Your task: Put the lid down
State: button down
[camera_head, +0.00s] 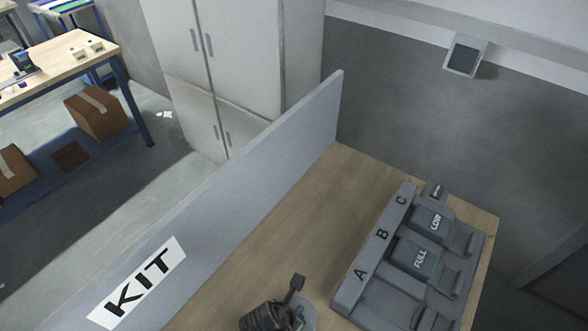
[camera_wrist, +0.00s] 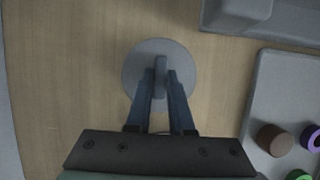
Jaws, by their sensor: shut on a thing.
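The lid is a round grey disc (camera_wrist: 136,80) with an upright bar handle, in the upper middle of the wrist view. My gripper (camera_wrist: 160,85) is shut on the bar, one blue-grey finger on each side. In the head view, my gripper (camera_head: 296,314) is at the bottom edge, over the wooden table (camera_head: 290,230). Part of the lid (camera_head: 311,314) shows beside it there. The lid looks level. I cannot tell whether it touches the table or hangs just above it.
A grey rack (camera_head: 375,250) marked A, B, C holds blocks labelled LOW and FULL to the right. A grey panel (camera_head: 230,200) with a KIT sign borders the table's left. A pale tray (camera_wrist: 262,105) with a brown round piece (camera_wrist: 274,139) lies right. Bare wood surrounds the lid.

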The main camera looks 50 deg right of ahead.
jog(key=shift+f, duration=0.3)
jog(key=shift+f, duration=0.15)
jog(key=c, duration=0.8)
grip_release()
